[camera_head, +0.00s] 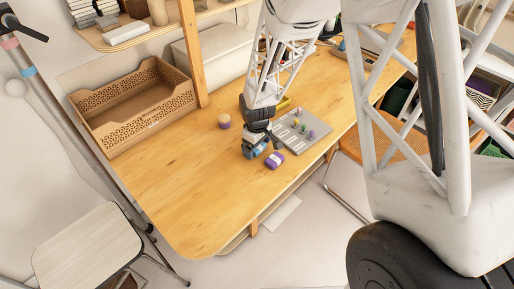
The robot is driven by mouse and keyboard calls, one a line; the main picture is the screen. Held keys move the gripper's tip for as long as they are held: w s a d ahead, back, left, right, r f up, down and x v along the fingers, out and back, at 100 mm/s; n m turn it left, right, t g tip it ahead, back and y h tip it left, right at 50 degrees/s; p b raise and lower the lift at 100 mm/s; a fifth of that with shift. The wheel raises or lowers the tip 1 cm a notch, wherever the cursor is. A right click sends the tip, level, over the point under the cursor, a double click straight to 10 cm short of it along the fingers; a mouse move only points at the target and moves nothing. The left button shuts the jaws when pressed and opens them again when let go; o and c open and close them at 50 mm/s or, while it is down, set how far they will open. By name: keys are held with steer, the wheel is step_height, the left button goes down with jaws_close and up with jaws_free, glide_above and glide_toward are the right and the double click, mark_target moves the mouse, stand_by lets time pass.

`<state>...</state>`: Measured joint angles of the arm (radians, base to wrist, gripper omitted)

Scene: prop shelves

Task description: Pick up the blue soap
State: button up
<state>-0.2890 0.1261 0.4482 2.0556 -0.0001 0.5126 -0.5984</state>
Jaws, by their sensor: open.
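A small blue-purple block with a pale band, which looks like the soap (274,160), lies on the wooden table near its front edge. My gripper (256,151) is open, low over the table, just left of the block. It appears apart from the block, though the gap is too small to judge exactly. Light-blue parts show at the gripper; I cannot tell whether they belong to it or to something behind it. The fingertips are small and partly hidden by the gripper's own body.
A grey board (301,129) with small colored pieces lies right of my gripper. A round purple-and-tan item (224,121) stands to the left. A perforated wooden crate (128,122) and a white box (222,57) stand at the back. The left front of the table (190,200) is clear.

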steer(key=shift+c, duration=0.3)
steer(key=c, duration=1)
